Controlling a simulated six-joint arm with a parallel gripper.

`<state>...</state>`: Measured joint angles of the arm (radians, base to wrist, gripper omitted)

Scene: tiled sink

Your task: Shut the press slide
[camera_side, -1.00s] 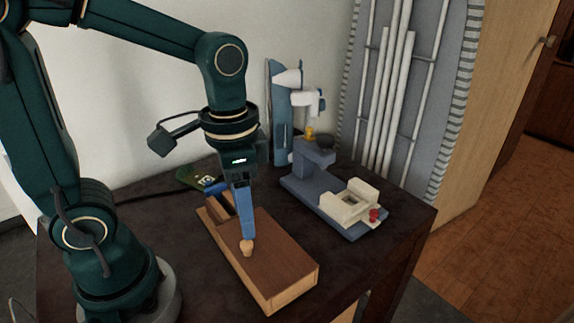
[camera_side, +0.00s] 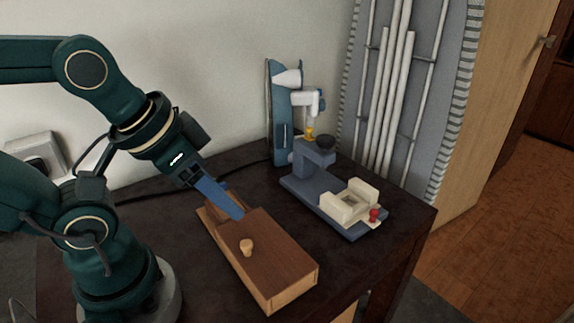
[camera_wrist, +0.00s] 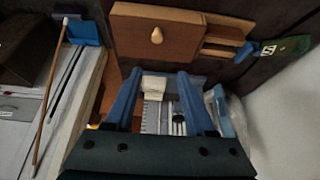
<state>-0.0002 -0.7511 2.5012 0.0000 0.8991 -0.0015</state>
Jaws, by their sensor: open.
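A wooden box (camera_side: 285,291) with a dark brown sliding top (camera_side: 268,255) and a pale knob (camera_side: 246,247) lies on the dark table in the side view. Its back left end is uncovered. The knob also shows in the wrist view (camera_wrist: 157,36), with the uncovered end to its right. A blue-grey press-like stand (camera_side: 313,160) with a cream block (camera_side: 350,200) and red knob (camera_side: 375,215) stands to the right. Which one is the press slide I cannot tell for sure. My gripper (camera_wrist: 160,75) is open and empty, tilted over the box's back left end, apart from the knob.
A blue and white device (camera_side: 283,115) stands behind the press-like stand against the wall. A green card (camera_wrist: 285,48) lies beyond the box's uncovered end. A grey panel with white tubes (camera_side: 390,100) is at the table's right. Bare table lies between box and stand.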

